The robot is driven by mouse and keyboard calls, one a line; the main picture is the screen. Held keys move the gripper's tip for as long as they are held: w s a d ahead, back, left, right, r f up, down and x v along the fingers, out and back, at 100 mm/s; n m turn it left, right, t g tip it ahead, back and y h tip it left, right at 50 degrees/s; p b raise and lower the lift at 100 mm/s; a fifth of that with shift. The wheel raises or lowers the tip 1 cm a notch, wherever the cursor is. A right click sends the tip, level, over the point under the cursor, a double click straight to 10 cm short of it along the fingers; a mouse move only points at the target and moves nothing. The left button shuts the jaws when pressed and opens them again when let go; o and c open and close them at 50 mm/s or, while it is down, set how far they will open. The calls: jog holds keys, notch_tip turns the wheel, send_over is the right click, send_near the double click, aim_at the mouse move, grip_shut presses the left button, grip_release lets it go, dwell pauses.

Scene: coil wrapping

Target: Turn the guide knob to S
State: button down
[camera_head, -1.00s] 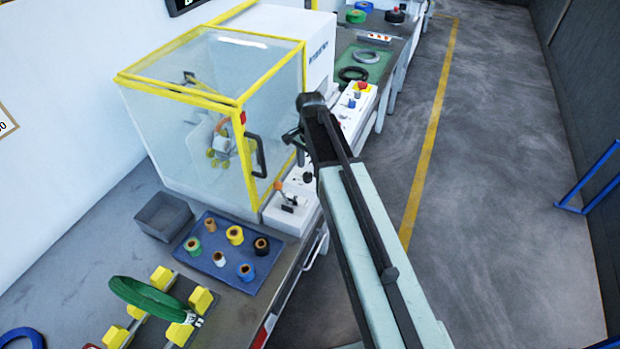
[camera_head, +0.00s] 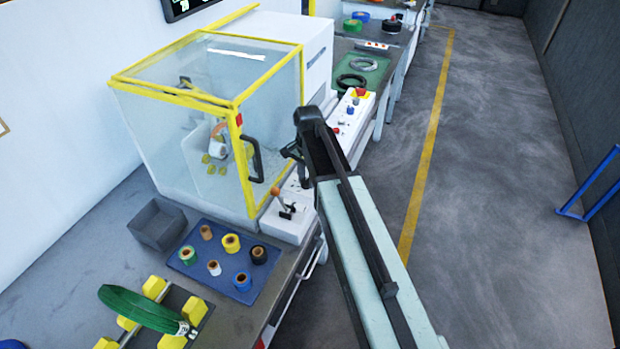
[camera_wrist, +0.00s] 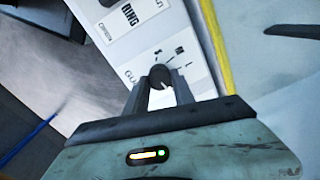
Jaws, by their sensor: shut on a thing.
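The guide knob (camera_wrist: 160,77) is a round dark knob on a white panel in the wrist view. My gripper (camera_wrist: 158,88) is shut on it, one finger on each side. A light pointer mark shows on the knob's lower right part. Marks and small dark symbols are printed on the panel around its upper side, and the label beside it is partly hidden by the left finger. In the head view my gripper (camera_head: 292,152) is at the front panel of the wrapping machine (camera_head: 215,120), and my arm hides the knob.
A lever (camera_head: 285,208) stands on the white panel left of my arm. The yellow-framed guard has a dark handle (camera_head: 255,158) close by. A blue tray (camera_head: 225,270) with several tape rolls and a grey bin (camera_head: 157,224) lie nearer.

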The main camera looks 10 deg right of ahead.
jog(key=n, duration=0.3)
jog(key=shift+s+a, duration=0.1)
jog(key=shift+s, duration=0.1)
jog(key=n, duration=1.2)
jog(key=shift+a, duration=0.1)
jog(key=n, duration=0.4)
jog(key=shift+n+g, duration=0.3)
jog(key=n, duration=0.3)
jog(key=shift+n, duration=0.4)
jog(key=n, duration=0.7)
